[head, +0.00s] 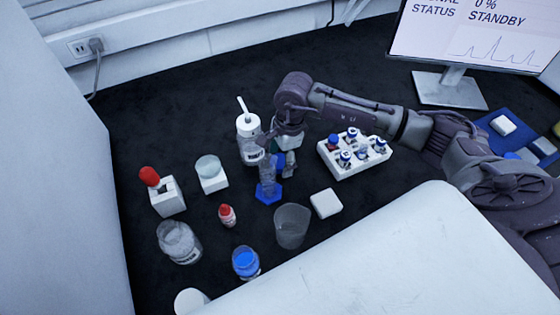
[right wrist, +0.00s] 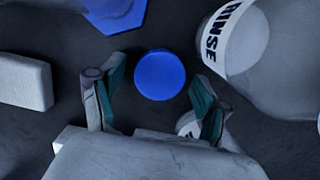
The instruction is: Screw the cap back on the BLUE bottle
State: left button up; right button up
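The blue bottle (head: 246,262) is a short jar with blue inside its rim, at the front of the bench in the head view. A round blue cap (right wrist: 160,75) lies on the dark surface in the right wrist view. My right gripper (right wrist: 158,100) is open, with one finger on each side of the cap and gaps showing on both sides. In the head view my right gripper (head: 279,155) is pointed down beside the white rinse bottle (head: 250,145), and it mostly hides the cap. My left gripper is not in view.
A clear cylinder on a blue hexagonal base (head: 268,193) stands close in front of my right gripper. A white vial rack (head: 345,168) is to the right. A beaker (head: 291,226), a clear jar (head: 179,242) and a red-capped dropper bottle (head: 227,215) stand nearer the front.

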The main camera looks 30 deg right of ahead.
aim_at(282, 161)
jog(key=c, duration=0.7)
jog(key=shift+o, duration=0.2)
jog(key=shift+r, duration=0.45)
jog(key=r, duration=0.1)
jog(key=r+b, duration=0.1)
jog(key=r, duration=0.1)
jog(key=shift+s+d+r, duration=0.2)
jog(key=shift+d+r, duration=0.05)
jog(key=shift+d, duration=0.15)
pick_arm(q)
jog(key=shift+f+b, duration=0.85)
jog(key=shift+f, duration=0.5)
pick_arm(e)
jog(key=s+d+r, duration=0.6)
jog(key=s+d, duration=0.1)
jog(key=d, duration=0.1)
jog(key=shift+d+r, duration=0.15)
jog(key=shift+r, duration=0.15)
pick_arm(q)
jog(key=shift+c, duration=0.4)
